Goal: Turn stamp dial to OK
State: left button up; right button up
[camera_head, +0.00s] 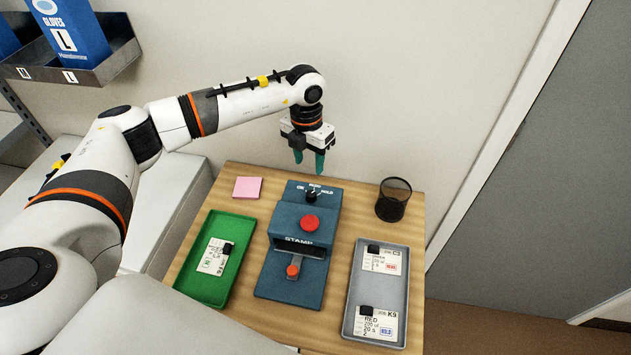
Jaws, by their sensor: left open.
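The stamp machine (291,262) is a blue-grey block marked STAMP on the wooden table. Its black dial (311,197) is on the upper rear face, under small white lettering, with OK at the left and HOLD at the right. The exact pointer direction is too small to tell. A red button (309,223) is below the dial, and a small orange-red part (293,270) is in the front opening. My left gripper (309,163) hangs fingers down, open and empty, above and behind the dial, apart from it. My right gripper is out of view.
A green tray (238,225) with one card stands left of the stamp. A grey tray (354,290) with two cards stands right. A black mesh cup (391,209) is at the table's back right, and a pink note pad (247,187) is at the back left. The wall is close behind.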

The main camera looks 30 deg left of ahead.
pick_arm(q)
jog(key=p, duration=0.2)
send_over(311, 193)
jog(key=f, duration=0.4)
jog(key=shift+s+a+f, duration=0.15)
jog(key=shift+s+f, duration=0.1)
jog(key=f, duration=0.3)
jog(key=f+p, duration=0.1)
jog(key=f, duration=0.1)
jog(key=shift+w+f, duration=0.2)
jog(key=shift+w, duration=0.05)
jog(key=shift+f, duration=0.4)
jog(key=c, duration=1)
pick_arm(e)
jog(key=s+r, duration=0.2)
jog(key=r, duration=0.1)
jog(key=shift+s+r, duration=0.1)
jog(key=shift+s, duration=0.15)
